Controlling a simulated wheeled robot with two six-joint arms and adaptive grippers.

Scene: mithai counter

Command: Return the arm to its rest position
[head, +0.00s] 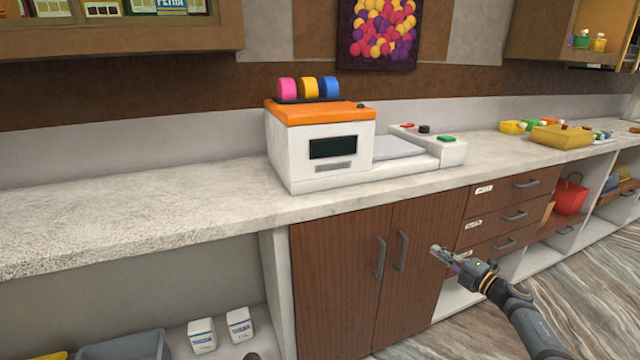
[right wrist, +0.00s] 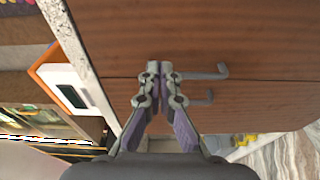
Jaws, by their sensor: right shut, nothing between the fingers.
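My right gripper (head: 441,252) is in front of the brown cabinet doors, below the counter, just right of the door handles in the head view. Its arm comes in from the lower right. In the right wrist view the gripper (right wrist: 159,68) has its fingertips together and holds nothing. The two cabinet doors (head: 340,265) look closed, and their handles (head: 402,250) show beyond the fingers in the wrist view. I cannot tell the exact gap between fingers and doors. My left gripper is not in view.
A white machine with an orange top (head: 320,145) stands on the counter (head: 150,205). Labelled drawers (head: 510,215) are right of the doors, then open shelves with a red basket (head: 570,196). White cartons (head: 240,325) and a grey bin (head: 125,347) sit lower left. The floor (head: 570,290) at right is clear.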

